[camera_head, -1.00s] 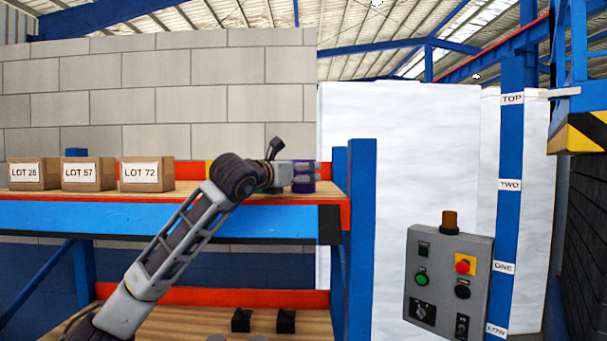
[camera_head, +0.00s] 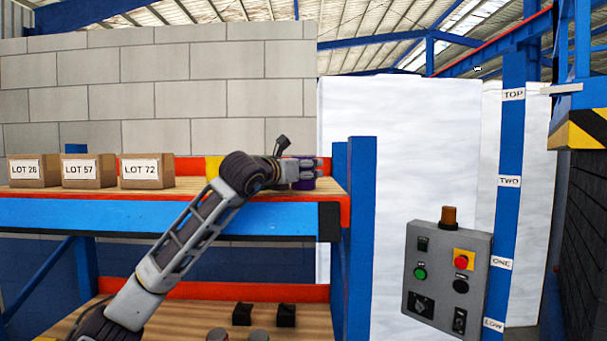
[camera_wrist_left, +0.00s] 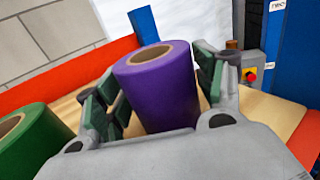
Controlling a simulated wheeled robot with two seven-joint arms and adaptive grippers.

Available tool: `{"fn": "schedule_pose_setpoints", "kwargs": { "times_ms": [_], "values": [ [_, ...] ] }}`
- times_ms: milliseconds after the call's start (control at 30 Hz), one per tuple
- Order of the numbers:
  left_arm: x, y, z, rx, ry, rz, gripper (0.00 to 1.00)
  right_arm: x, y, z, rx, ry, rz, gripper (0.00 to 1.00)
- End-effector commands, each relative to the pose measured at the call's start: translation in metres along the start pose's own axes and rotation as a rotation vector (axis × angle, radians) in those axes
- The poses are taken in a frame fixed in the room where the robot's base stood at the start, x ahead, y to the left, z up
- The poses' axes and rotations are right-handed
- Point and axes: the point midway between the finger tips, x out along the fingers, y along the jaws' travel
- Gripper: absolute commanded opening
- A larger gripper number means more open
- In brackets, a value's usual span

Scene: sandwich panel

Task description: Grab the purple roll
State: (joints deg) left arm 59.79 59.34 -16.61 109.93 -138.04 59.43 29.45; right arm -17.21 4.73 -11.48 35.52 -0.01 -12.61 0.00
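The purple roll (camera_wrist_left: 160,88) stands upright on the wooden shelf, with its hollow core showing at the top in the left wrist view. In the head view only a little of the purple roll (camera_head: 303,185) shows behind my gripper. My left gripper (camera_wrist_left: 155,90) is open, with its green-padded fingers on either side of the roll. The right finger is very close to the roll; I cannot tell whether it touches. The left gripper (camera_head: 305,169) also shows at the right end of the shelf in the head view. My right gripper is not in view.
A green roll (camera_wrist_left: 30,145) stands left of the gripper. A yellow object (camera_head: 213,168) is partly hidden behind my arm. Boxes, including LOT 72 (camera_head: 146,173), stand further left. A blue rack post (camera_head: 361,230) and a control panel (camera_head: 447,270) are to the right.

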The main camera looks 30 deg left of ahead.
Motion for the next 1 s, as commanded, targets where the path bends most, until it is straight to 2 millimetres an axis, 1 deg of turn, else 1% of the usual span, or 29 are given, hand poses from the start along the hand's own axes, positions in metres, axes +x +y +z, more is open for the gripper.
{"fn": "schedule_pose_setpoints", "kwargs": {
  "times_ms": [33,233,667,867,1000],
  "values": [
    [0.0,0.0,0.0,0.0,0.0,0.0,0.57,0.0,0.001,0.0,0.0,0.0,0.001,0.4],
    [0.0,0.0,0.0,0.0,0.0,0.0,0.32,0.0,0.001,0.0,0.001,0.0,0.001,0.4],
    [0.0,0.0,0.003,0.0,-0.001,0.0,0.31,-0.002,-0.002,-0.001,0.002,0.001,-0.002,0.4],
    [0.0,0.0,0.012,0.0,-0.001,0.0,0.31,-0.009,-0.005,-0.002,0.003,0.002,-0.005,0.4],
    [0.0,0.0,0.022,0.0,-0.001,0.0,0.31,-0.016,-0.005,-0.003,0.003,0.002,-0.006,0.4]
  ]
}}
